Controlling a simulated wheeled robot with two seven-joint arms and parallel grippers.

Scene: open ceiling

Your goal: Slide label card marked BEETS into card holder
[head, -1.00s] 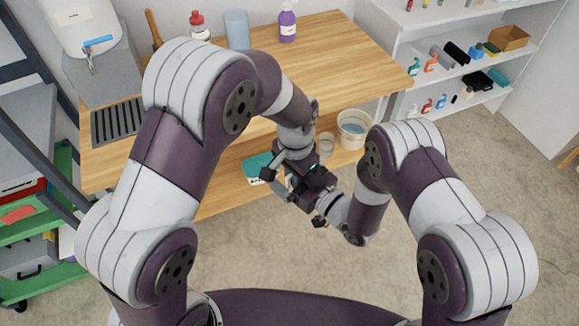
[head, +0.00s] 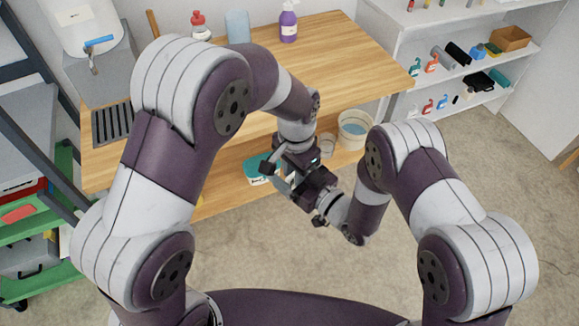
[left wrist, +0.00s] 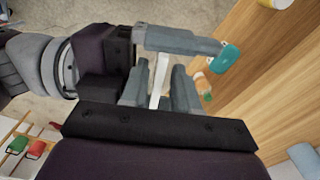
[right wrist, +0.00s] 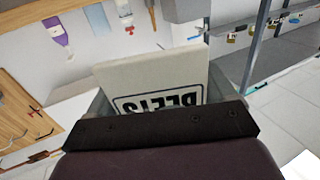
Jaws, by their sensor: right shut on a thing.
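The white BEETS card (right wrist: 150,75) fills the middle of the right wrist view, its black lettering upside down and partly hidden by the gripper body. My right gripper (right wrist: 155,100) is shut on it. In the left wrist view the card (left wrist: 158,80) shows edge-on as a thin white strip. My left gripper (left wrist: 160,88) has its fingers apart, one on each side of that strip, with gaps visible. In the head view the two grippers meet in front of the table, and the card is mostly hidden there. I cannot make out a card holder.
The wooden table (head: 335,55) has a lower shelf behind my grippers. A teal tub (head: 257,170), a clear cup (head: 327,146) and a white bucket (head: 354,128) are close by. A purple spray bottle (head: 288,22) stands on top. Shelves are at right.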

